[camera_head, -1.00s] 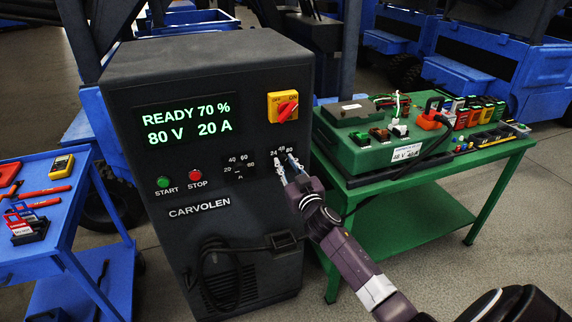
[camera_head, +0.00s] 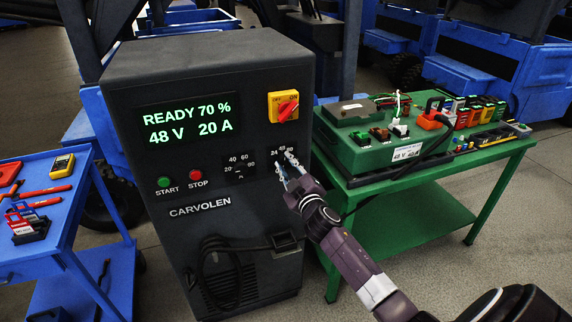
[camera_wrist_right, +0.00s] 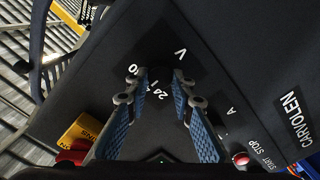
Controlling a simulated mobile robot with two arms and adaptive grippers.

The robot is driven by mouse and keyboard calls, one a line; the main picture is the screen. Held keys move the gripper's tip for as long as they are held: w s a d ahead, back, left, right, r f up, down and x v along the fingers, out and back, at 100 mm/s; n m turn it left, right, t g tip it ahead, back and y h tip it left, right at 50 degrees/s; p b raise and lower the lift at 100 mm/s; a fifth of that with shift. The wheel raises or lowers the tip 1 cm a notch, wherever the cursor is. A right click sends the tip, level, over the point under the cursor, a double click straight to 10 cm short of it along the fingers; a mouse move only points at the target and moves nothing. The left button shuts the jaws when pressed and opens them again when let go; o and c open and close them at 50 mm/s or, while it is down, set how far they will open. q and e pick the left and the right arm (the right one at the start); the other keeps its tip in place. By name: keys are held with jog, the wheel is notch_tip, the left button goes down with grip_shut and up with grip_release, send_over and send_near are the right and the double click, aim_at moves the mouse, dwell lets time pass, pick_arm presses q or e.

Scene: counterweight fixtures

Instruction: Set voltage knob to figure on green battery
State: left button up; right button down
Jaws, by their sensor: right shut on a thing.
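The dark charger (camera_head: 215,260) stands in the middle of the head view. Its display (camera_head: 187,122) reads READY 70 %, 48 V, 20 A. My right gripper (camera_head: 290,169) is shut on the voltage knob, at the dial marked 24, 48 and 80. My fingers hide most of the knob. In the right wrist view, the two blue-padded fingers (camera_wrist_right: 160,85) reach the dial on the panel. The green battery (camera_head: 365,152) sits on a green table to the right; its label (camera_head: 406,152) appears to read 48 V 40 A. My left gripper is out of view.
The current dial (camera_head: 239,168) is left of my gripper. Green START (camera_head: 163,182) and red STOP (camera_head: 195,176) buttons are further left. A yellow and red OFF/ON switch (camera_head: 284,106) is above. The green table (camera_head: 440,165) is close on the right, and a blue cart (camera_head: 62,235) on the left.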

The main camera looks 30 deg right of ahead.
dwell(0.3)
jog(key=c, duration=1.7)
grip_release()
jog(key=shift+o, duration=0.2)
jog(key=v, duration=1.2)
